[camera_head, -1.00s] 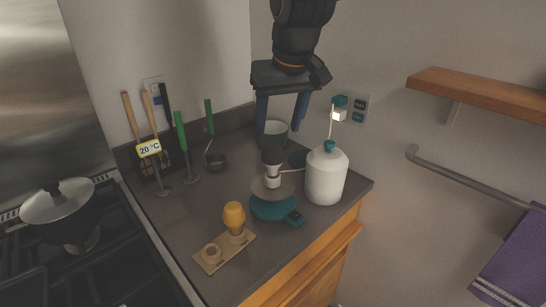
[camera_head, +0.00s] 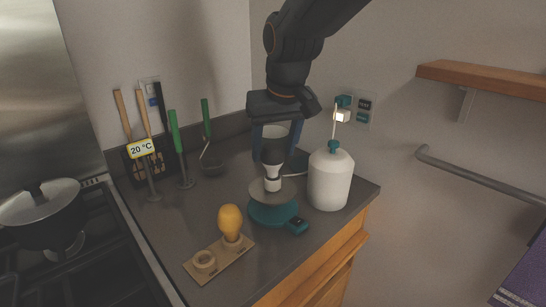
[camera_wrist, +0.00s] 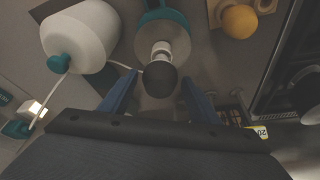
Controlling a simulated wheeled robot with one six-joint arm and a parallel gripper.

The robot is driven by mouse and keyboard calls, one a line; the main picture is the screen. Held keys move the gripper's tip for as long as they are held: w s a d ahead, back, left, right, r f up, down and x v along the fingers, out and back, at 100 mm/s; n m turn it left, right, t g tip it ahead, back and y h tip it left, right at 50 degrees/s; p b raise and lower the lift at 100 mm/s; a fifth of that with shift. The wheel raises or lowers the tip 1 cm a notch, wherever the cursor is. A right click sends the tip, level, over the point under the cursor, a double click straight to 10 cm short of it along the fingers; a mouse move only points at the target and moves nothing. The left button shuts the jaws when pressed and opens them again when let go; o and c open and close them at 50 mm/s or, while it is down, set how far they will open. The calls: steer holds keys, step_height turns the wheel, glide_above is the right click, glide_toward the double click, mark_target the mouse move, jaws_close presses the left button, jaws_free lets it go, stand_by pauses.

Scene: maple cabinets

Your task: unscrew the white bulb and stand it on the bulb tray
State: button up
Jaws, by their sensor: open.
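A bulb (camera_head: 271,154) with a dark rounded top and a white lower part stands upright on a round grey plate over a teal base (camera_head: 273,213). Its dark top (camera_wrist: 160,79) faces me in the wrist view. My gripper (camera_head: 275,155) is open above the base, with blue fingers on both sides of the bulb's top. The wrist view also shows the fingers (camera_wrist: 159,82) apart with the bulb between their tips; I cannot tell whether they touch it. The wooden bulb tray (camera_head: 222,258) lies at the counter's front left, with a yellow-orange bulb upright in one holder and the other holder empty.
A white bottle (camera_head: 328,180) with a teal cap stands close right of the base. Utensils (camera_head: 177,145) stand along the back left, and a pot (camera_head: 42,214) sits on the stove. Counter left of the base is clear.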

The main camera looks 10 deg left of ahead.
steer(key=c, duration=0.9)
steer(key=shift+w+d+n+g+y+b, duration=0.1)
steer(key=shift+n+g+y+b, duration=0.35)
steer(key=shift+n, duration=0.95)
steer(key=shift+n+g+y+b, duration=0.25)
steer(key=shift+n+y+b, duration=0.35)
steer(key=shift+n, duration=1)
